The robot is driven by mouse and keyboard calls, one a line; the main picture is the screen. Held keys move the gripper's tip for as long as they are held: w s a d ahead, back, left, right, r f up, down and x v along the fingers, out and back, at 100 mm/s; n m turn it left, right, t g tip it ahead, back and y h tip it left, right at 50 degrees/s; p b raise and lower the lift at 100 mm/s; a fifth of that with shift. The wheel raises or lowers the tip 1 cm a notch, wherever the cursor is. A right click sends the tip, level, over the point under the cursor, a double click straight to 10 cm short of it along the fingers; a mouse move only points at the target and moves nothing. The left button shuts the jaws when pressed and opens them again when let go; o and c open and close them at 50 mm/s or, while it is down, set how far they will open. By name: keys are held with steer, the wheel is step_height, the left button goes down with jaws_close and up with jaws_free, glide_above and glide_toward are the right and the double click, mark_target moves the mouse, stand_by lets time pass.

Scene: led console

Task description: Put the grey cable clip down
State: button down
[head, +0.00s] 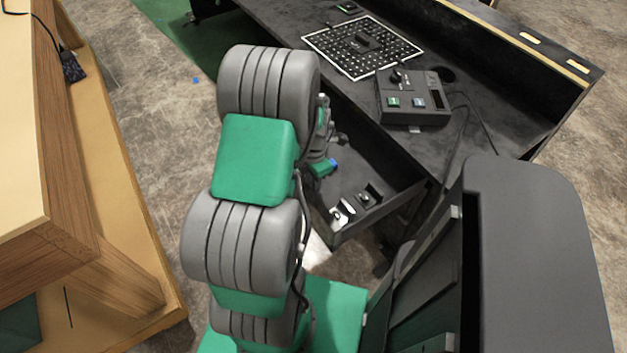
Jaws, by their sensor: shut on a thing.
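My gripper (324,167) shows only in part in the head view, just right of my large grey and green arm links, over the open drawer below the black desk. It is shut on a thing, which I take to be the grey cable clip. The clip itself cannot be made out, as the arm and wrist cover much of that spot. Small silver and black pieces (342,212) sit in the drawer (385,208), below and right of my gripper. I cannot tell whether any touches it.
The black desk (480,137) carries a white-edged perforated panel (362,47) and a control box (413,97) with green and blue buttons. Cables run right of the box. A wooden bench (60,150) stands at left. Bare floor (150,90) lies between bench and desk.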

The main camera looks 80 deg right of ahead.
steer(key=c, duration=1.3)
jaws_free()
step_height(320, 180, up, 12)
steer(key=p, duration=0.1)
steer(key=w+a+r+m, duration=0.2)
steer(key=w+a+r, duration=0.1)
steer(key=w+a, duration=0.6)
steer(key=w+a+r+m, duration=0.2)
steer(key=w+a+r, duration=0.3)
steer(key=w, duration=0.7)
steer(key=a+m, duration=0.2)
steer(key=a, duration=0.7)
steer(key=w+a+r+m+t, duration=0.1)
steer(key=a, duration=0.8)
steer(key=w+a+m+t, duration=0.1)
steer(key=a+m, duration=0.1)
steer(key=a, duration=0.7)
steer(key=shift+w+a+r+m, duration=0.1)
steer(key=shift+w+r+m, duration=0.1)
steer(key=shift+m, duration=0.1)
